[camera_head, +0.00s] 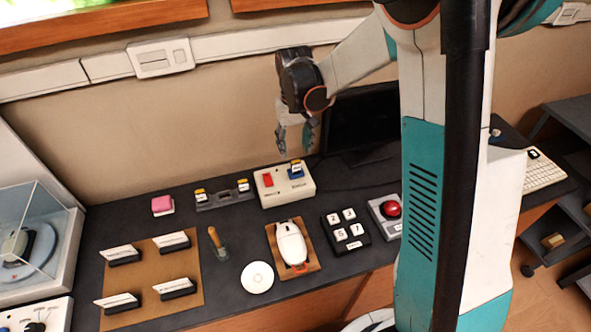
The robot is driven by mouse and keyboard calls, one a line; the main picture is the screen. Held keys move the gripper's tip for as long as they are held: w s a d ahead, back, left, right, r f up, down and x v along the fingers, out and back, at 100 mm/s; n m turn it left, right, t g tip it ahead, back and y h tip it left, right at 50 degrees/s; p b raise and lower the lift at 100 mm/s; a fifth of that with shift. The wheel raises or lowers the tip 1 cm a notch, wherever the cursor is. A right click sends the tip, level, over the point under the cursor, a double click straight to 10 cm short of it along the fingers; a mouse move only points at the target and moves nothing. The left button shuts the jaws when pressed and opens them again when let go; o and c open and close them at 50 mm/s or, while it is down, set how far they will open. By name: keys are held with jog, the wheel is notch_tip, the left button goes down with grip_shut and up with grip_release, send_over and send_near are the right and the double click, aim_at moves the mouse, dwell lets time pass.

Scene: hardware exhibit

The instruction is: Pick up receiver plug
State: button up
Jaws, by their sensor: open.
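My gripper (294,142) hangs with its fingers pointing down, open and empty, above the back of the dark counter. Below it is a beige box (284,189) with a red part on its left and a small blue plug-like piece (296,173) with a yellow and white top on its right. A dark grey holder (225,198) to the left carries two small pieces with yellow and white tops. The labels are too small to read, so I cannot tell for certain which piece is the receiver plug. The gripper touches none of them.
A white mouse (291,243) on a brown pad, a white disc (257,277), a black keypad (345,230) and a red button (391,209) stand in front. A brown board (150,259) with several cards lies left. A dark monitor (362,122) stands behind, right of the gripper.

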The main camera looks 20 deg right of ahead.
aim_at(296, 162)
notch_tip(296, 162, down, 8)
jog(key=b, duration=0.3)
jog(key=shift+d+f, duration=0.15)
jog(key=shift+f, duration=0.1)
jog(key=shift+s, duration=0.1)
jog(key=c, duration=0.9)
